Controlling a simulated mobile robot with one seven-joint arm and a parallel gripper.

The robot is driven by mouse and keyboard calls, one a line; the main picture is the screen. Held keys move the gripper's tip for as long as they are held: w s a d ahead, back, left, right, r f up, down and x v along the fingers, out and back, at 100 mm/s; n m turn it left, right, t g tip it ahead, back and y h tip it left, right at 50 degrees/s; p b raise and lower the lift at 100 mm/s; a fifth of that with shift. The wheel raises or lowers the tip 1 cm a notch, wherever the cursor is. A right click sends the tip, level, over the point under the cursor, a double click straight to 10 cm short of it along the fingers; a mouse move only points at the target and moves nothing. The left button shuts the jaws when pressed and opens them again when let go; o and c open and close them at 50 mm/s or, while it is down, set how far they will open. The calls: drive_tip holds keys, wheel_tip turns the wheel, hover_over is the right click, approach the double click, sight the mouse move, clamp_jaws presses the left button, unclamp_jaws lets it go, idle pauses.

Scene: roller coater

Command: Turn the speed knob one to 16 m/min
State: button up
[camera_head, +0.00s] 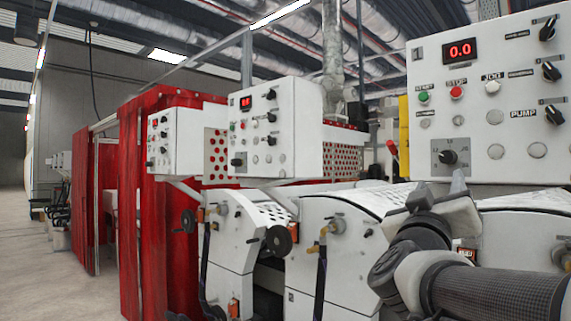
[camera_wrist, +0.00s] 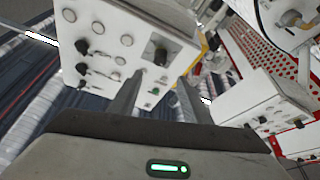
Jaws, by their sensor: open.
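The nearest control panel (camera_head: 480,110) stands at the right of the head view. Its display (camera_head: 460,51) reads 0.0. A dark knob on a square grey scale plate (camera_head: 450,157) sits at its lower left; its label is too small to read, and it is likely the speed knob. In the wrist view the panel (camera_wrist: 110,22) appears upside down, and this knob (camera_wrist: 160,54) lies just beyond the fingertips. My gripper (camera_head: 440,188) is below the knob in the head view. In the wrist view my gripper (camera_wrist: 160,78) is open, its fingers apart with nothing between them.
The panel also has a green start button (camera_head: 424,96), a red stop button (camera_head: 456,92) and several dark switches at its right. White coater housings (camera_head: 340,225) lie below. Another panel (camera_head: 270,125) with a red display stands farther left. Red curtains (camera_head: 165,220) hang beyond.

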sight(446, 159)
drive_tip(key=p+x, duration=0.1)
drive_tip(key=x, duration=1.4)
drive_tip(key=shift+w+d+r+p, duration=0.15)
drive_tip(key=shift+w+p, duration=0.15)
drive_tip(key=shift+p, duration=0.05)
drive_tip(key=c, duration=1)
